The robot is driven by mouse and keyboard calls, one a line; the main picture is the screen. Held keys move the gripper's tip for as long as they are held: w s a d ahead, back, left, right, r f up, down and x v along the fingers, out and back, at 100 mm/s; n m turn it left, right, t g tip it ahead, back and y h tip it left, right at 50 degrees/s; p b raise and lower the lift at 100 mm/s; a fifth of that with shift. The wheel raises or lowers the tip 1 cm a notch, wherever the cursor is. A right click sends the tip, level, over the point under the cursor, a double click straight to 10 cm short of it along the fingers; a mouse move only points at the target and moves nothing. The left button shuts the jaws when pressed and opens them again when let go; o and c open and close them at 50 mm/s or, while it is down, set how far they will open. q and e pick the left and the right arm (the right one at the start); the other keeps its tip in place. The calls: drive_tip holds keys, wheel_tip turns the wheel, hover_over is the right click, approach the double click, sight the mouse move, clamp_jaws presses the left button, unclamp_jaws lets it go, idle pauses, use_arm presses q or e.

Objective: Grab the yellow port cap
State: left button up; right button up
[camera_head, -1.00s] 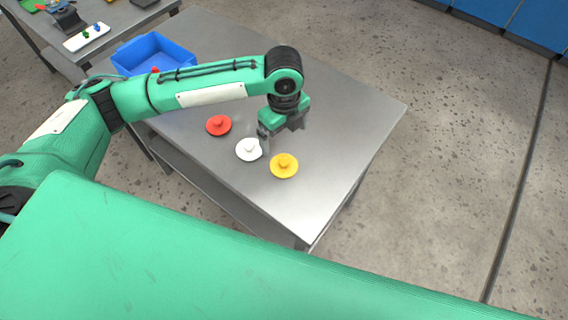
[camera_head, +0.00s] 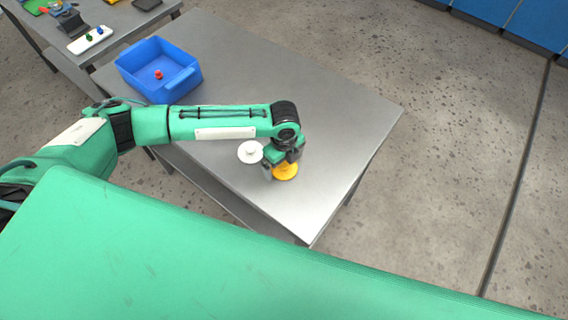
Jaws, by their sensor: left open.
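The yellow port cap (camera_head: 286,174) is a round disc lying on the grey metal table, near its front edge. My left gripper (camera_head: 279,172) is right above it and hides its upper part and knob. The left gripper is open, with its fingers pointing down around or just over the cap's middle; I cannot tell whether they touch it. My right gripper is not in view.
A white cap (camera_head: 250,152) lies just left of the gripper. A blue bin (camera_head: 186,84) with a small red piece (camera_head: 158,75) inside stands at the table's back left. The right part of the metal table (camera_head: 345,115) is clear. Another table with assorted parts is at the top left.

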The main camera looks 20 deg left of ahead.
use_arm(q)
drive_tip(key=shift+f, duration=0.55)
drive_tip(key=c, duration=1.1)
drive_tip(key=shift+o, duration=0.2)
drive_tip(key=shift+r, duration=0.15)
